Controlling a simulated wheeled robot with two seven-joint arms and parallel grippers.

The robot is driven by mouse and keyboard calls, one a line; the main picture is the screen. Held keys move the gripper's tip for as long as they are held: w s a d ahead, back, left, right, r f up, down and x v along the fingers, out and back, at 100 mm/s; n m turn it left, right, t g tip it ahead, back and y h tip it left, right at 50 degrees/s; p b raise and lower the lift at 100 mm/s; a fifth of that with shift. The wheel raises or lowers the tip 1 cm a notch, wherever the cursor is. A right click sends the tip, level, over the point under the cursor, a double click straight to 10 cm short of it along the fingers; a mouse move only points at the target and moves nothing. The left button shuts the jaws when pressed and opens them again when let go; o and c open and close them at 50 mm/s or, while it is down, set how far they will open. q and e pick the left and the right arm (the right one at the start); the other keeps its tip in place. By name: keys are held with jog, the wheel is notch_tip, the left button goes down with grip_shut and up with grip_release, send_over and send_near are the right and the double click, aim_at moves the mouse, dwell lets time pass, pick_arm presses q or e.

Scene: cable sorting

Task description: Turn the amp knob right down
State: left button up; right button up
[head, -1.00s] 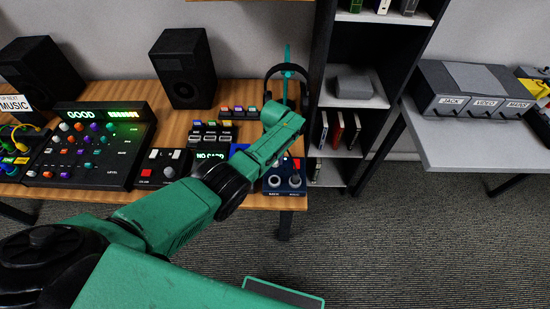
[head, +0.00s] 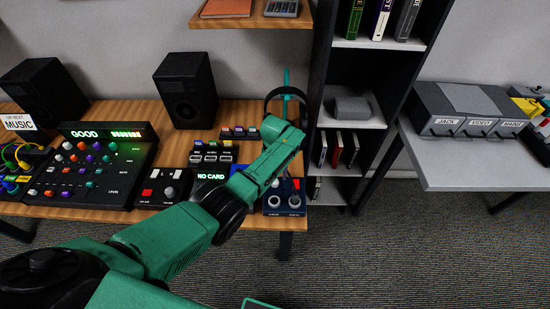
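A small dark blue box (head: 284,209) with two round grey knobs and a small red part sits at the desk's front right corner. Its labels are too small to read, so I cannot tell for sure that it is the amp. One of its knobs (head: 294,200) shows just right of my green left arm, which reaches over the desk from the lower left and covers part of the box's surroundings. No fingers of my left gripper show; the arm's far end hides whatever is behind it. My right gripper is not in view.
A mixer (head: 91,193) lit "GOOD" and a black box (head: 162,188) with a red button stand on the wooden desk (head: 240,118). A dark bookshelf (head: 322,60) stands right of the desk.

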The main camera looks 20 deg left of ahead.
aim_at(275, 181)
pick_arm(q)
notch_tip(275, 181, up, 12)
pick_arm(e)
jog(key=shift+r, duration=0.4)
pick_arm(q)
jog(key=shift+f, duration=0.15)
